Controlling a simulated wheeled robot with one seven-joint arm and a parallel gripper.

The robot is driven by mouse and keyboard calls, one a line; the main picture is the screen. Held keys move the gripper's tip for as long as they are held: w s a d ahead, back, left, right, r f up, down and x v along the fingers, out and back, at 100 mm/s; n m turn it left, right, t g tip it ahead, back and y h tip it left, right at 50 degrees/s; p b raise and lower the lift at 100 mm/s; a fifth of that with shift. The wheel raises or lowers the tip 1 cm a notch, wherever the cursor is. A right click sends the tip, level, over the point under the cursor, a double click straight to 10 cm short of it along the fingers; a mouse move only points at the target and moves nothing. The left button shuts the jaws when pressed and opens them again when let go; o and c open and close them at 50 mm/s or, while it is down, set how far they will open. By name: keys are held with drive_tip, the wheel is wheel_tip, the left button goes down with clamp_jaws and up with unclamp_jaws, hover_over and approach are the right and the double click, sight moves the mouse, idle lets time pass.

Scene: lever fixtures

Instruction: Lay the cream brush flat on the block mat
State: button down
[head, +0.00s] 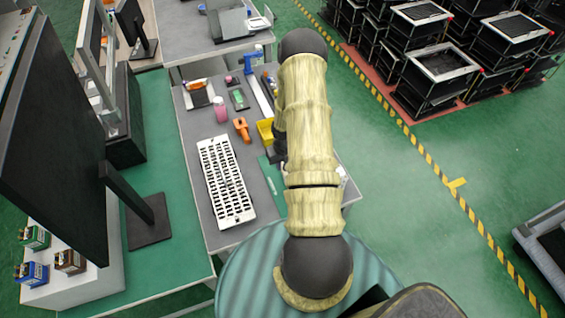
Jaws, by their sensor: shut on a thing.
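My arm (308,130) rises through the middle of the head view and covers part of the grey worktable (205,215). My gripper is hidden behind the arm, so its jaws do not show. I cannot make out the cream brush; it may be hidden too. A small pale item (272,187) lies on a green mat (266,168) left of the arm. A dark mat (199,99) with an orange and white item lies at the table's far left. A smaller dark mat (238,106) holds a green item. I cannot tell which is the block mat.
A white slotted rack (226,182) lies on the table. An orange tool (242,129), pink bottle (220,109), yellow bin (265,131) and blue bottle (259,55) stand around the mats. A large monitor (55,140) stands left.

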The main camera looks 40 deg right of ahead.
drive_tip(key=shift+f+b, duration=2)
drive_tip(key=shift+f, duration=0.85)
drive_tip(key=c, duration=1.3)
unclamp_jaws()
drive_tip(key=shift+r, duration=0.1)
drive_tip(key=shift+w+r, duration=0.15)
drive_tip(key=shift+r, duration=0.4)
drive_tip(key=r, duration=1)
drive_tip(key=s+r, duration=0.1)
drive_tip(key=r, duration=0.5)
drive_tip(key=shift+a+r+b, duration=0.1)
drive_tip(key=shift+a+b, duration=0.05)
drive_tip(key=shift+b, duration=0.25)
